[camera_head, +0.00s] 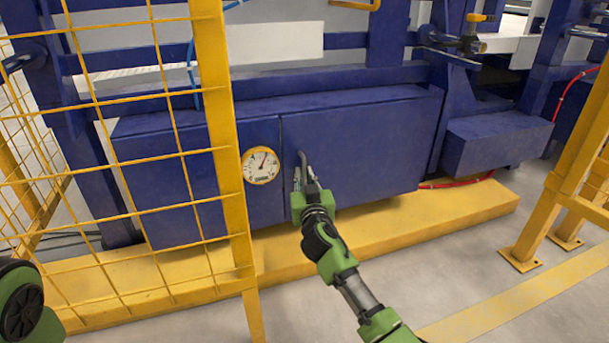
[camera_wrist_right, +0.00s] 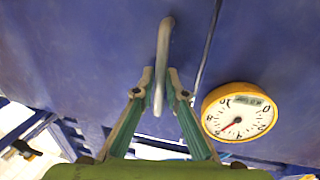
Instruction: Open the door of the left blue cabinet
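The blue cabinet door (camera_head: 365,145) is shut, flush with the panel on its left. Its grey bar handle (camera_head: 304,159) is near the door's left edge; it shows larger in the right wrist view (camera_wrist_right: 164,40). My right gripper (camera_head: 303,180) is at the handle. In the right wrist view, its two fingers (camera_wrist_right: 160,82) stand on either side of the handle's lower part, with narrow gaps beside the bar. The fingers look open. The lower handle end shows between them. My left gripper is not in view.
A round yellow-rimmed gauge (camera_head: 261,165) is left of the handle. A yellow mesh fence and its post (camera_head: 222,130) stand close on the left. A yellow ledge (camera_head: 400,222) runs below the cabinet. A smaller blue box (camera_head: 495,142) is at right.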

